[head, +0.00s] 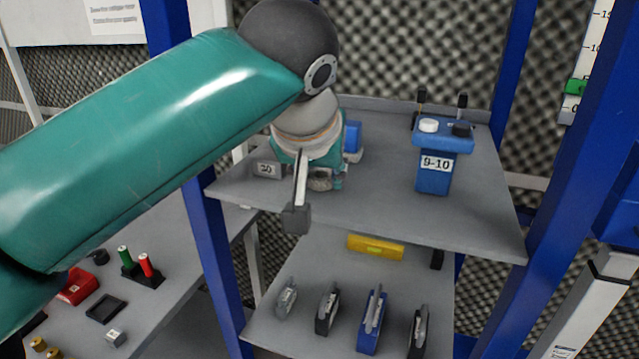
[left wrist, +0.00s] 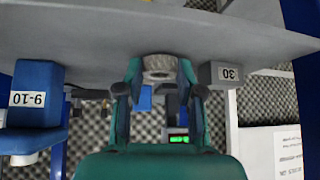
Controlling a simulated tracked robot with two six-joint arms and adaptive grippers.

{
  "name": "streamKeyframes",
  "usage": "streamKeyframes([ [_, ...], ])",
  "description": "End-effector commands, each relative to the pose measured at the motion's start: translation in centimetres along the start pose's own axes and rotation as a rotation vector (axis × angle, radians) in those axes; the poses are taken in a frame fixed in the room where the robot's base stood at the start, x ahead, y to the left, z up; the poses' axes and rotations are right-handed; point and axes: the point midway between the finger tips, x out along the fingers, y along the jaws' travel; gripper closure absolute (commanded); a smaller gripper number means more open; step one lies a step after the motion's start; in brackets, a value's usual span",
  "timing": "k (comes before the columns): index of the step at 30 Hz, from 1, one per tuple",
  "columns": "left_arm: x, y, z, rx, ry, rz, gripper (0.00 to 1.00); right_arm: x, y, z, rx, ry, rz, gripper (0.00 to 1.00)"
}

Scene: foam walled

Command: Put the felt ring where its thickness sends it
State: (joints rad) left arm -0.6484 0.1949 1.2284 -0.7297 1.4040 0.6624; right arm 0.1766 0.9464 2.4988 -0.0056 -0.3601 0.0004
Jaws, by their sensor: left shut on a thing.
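My left gripper (head: 320,180) is over the upper grey shelf (head: 385,205), shut on a grey ring (head: 320,172). The left wrist view shows the ring (left wrist: 158,66) between the two teal fingertips (left wrist: 160,70). In the head view my arm and hand hide part of it. A blue holder labelled 9-10 (head: 433,180) stands to the right on the shelf; it also shows at the left of the wrist view (left wrist: 35,100). A grey block with a number label (head: 266,169) is left of the gripper and apart from the ring. My right gripper is not in view.
A blue object (head: 352,137) is close behind the gripper. A yellow level (head: 375,246) and several upright holders, one blue (head: 372,318), are on the lower shelf. Blue posts flank the shelves. A side table (head: 190,275) at lower left holds small items. The shelf's front right is clear.

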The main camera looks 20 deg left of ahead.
Motion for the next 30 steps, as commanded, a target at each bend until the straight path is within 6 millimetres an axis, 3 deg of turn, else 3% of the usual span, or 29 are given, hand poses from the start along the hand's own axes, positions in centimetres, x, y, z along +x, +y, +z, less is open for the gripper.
streamKeyframes([
  [19, 1.4, 0.1, 1.1, 0.002, -0.005, -0.001, 0.81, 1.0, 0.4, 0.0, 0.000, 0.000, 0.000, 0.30],
  [20, 1.4, 0.1, 1.2, 0.003, -0.006, -0.002, 0.61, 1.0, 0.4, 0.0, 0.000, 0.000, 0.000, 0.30],
  [24, 1.5, 0.1, 1.3, 0.005, -0.013, -0.004, 0.38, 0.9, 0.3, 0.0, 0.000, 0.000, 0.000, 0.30],
  [30, 1.5, 0.2, 1.4, 0.004, -0.015, -0.003, 0.38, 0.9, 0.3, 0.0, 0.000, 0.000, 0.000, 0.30],
])
